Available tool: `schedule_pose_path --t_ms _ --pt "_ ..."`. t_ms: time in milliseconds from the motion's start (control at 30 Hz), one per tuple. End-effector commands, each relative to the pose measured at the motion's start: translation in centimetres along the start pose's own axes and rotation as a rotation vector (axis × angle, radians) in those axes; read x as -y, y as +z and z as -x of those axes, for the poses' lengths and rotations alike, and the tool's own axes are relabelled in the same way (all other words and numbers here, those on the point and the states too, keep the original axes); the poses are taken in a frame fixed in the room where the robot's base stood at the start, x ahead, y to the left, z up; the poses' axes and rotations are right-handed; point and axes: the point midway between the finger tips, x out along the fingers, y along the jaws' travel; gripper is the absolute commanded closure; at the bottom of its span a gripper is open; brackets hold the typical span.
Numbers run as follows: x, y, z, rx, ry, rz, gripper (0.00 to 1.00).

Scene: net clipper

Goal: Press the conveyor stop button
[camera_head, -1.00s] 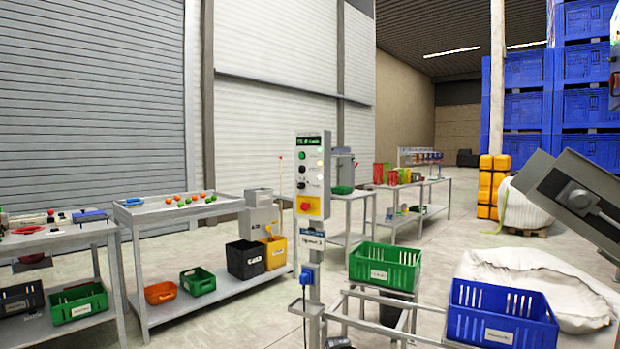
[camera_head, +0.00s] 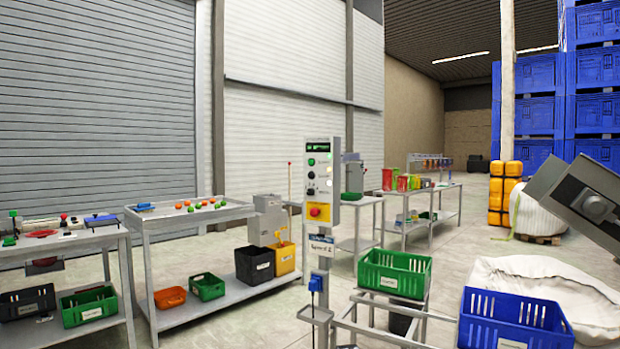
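A grey control box (camera_head: 322,183) stands upright on a post in the middle of the view. On its front are a small dark display with green text, a green button (camera_head: 311,162), dark controls below it, and a red button on a yellow plate (camera_head: 319,211) near its lower end. I cannot read which control is labelled as the conveyor stop. A grey arm link of mine crosses the right edge. My gripper is outside the view, and nothing of mine touches the box.
A green crate (camera_head: 427,272) and a blue crate (camera_head: 462,331) sit on a metal frame right of the post. A worktable with a tray (camera_head: 150,225) stands left, with bins on its lower shelf. White sacks and stacked blue crates (camera_head: 537,115) are at right. Open floor lies between tables.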

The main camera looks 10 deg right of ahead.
Motion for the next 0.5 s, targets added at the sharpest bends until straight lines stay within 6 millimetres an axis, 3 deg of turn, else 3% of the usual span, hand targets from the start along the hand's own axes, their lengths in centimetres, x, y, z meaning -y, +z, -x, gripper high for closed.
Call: schedule_pose_path --t_ms 33,100,500 --pt "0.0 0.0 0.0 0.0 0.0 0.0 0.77" --pt "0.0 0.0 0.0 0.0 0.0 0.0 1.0" --pt "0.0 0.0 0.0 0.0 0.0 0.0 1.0"
